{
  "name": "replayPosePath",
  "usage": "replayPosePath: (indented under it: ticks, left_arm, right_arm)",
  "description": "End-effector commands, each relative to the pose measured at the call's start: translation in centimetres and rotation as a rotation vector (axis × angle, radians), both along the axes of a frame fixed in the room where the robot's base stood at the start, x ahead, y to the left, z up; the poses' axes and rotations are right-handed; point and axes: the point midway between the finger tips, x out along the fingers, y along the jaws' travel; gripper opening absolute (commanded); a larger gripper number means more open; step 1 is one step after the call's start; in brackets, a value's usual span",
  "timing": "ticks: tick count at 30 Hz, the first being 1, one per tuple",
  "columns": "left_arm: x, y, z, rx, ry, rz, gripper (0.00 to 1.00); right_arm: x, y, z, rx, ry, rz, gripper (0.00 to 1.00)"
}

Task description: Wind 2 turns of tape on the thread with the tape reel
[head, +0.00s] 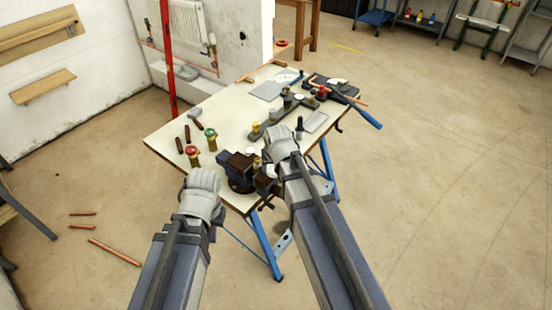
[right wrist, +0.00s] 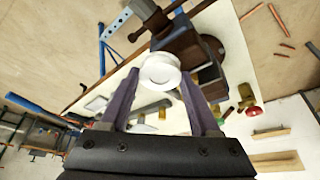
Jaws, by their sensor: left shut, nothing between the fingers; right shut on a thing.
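The white tape reel (right wrist: 160,72) is held between the fingertips of my right gripper (right wrist: 158,80), close beside the dark vise (right wrist: 188,42). In the head view the right gripper (head: 281,150) is over the near right part of the workbench, to the right of the vise (head: 238,170). A small brass-coloured piece (head: 257,163) shows at the vise; I cannot make out its thread, or whether tape is on it or touches it. My left gripper (head: 202,190) is shut and empty, in front of the bench's near left edge, left of the vise.
The workbench (head: 172,138) carries red- and green-handled valves (head: 192,155), a grey fitting rack (head: 270,125) and a blue-handled tool (head: 362,113). A red post (head: 167,60) stands behind it. Copper pipes (head: 115,252) lie on the floor at left. The floor at right is clear.

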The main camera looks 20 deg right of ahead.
Motion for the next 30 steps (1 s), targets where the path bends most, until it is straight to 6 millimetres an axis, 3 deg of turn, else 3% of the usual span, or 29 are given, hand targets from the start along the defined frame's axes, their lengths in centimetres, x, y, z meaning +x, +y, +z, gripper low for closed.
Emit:
replayPosePath:
  ticks: [1, 13, 30]
  left_arm:
    - [0.0, 0.0, 2.0, 0.0, 0.0, 0.001, 0.0]
    - [0.0, 0.0, 7.7, -0.002, -0.001, 0.012, 0.0]
    - [0.0, 0.0, 8.4, -0.002, -0.001, 0.015, 0.0]
  right_arm:
    - [0.2, -0.1, 2.0, -0.001, -0.001, -0.001, 0.32]
    - [0.3, -0.1, 7.7, 0.0, -0.001, -0.001, 0.32]
    - [0.3, -0.1, 8.4, 0.0, -0.001, -0.001, 0.32]
